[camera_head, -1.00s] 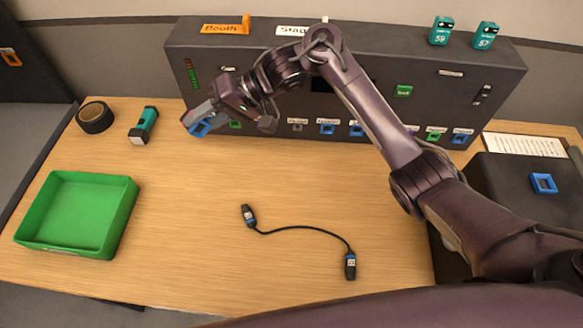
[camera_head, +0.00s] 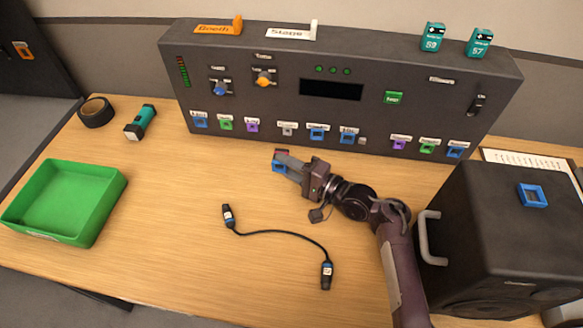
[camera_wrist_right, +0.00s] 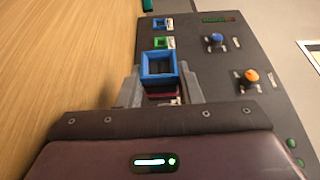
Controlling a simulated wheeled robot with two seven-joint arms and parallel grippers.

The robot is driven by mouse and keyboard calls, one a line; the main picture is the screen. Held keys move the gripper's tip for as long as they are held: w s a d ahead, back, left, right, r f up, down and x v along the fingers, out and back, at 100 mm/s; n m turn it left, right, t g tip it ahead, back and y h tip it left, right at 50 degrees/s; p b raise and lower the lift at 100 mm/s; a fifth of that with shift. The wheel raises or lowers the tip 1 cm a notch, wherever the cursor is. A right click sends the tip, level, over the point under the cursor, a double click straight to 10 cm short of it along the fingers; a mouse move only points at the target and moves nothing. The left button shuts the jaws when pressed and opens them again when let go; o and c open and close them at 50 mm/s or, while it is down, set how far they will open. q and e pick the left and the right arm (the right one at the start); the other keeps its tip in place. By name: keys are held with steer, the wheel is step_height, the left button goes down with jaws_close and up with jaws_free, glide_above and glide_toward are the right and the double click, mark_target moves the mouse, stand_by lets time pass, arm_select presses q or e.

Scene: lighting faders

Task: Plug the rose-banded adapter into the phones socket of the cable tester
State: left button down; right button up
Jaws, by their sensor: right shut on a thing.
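My right gripper (camera_head: 284,161) is shut on an adapter (camera_head: 279,167) and holds it in front of the dark console (camera_head: 300,52). In the right wrist view the adapter (camera_wrist_right: 158,53) shows a blue square rim between the fingers (camera_wrist_right: 158,85), with a dark rose band (camera_wrist_right: 162,96) behind it. The console has a row of coloured sockets, among them a grey one (camera_head: 288,131) and a blue one (camera_head: 317,134). Their labels are too small to read surely, so I cannot tell which is phones. The adapter is apart from all sockets. My left gripper is not in view.
A cable (camera_head: 280,233) with two dark plugs lies on the table (camera_head: 170,240). A green tray (camera_head: 75,232), a tape roll (camera_head: 95,112) and a teal torch (camera_head: 140,122) are at the left. A black speaker-like box (camera_head: 490,225) with a handle stands at the right.

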steer(key=shift+w+d+f+b, duration=0.15)
steer(key=shift+w+b, duration=0.55)
steer(key=shift+w, duration=0.1)
steer(key=shift+w+d+f+b, duration=0.1)
steer(key=shift+w+b, duration=0.6)
steer(key=shift+w, duration=0.05)
steer(key=shift+w+d+r+b, duration=0.1)
steer(key=shift+w+d+b, duration=0.05)
steer(key=shift+w+b, duration=0.3)
steer(key=shift+w+d+r+b, duration=0.1)
steer(key=shift+w+b, duration=0.25)
steer(key=shift+w, duration=0.2)
steer(key=shift+p, duration=0.45)
steer(key=shift+w+d, duration=0.1)
steer(key=shift+w, duration=0.75)
stand_by(0.3)
steer(key=o, duration=1.1)
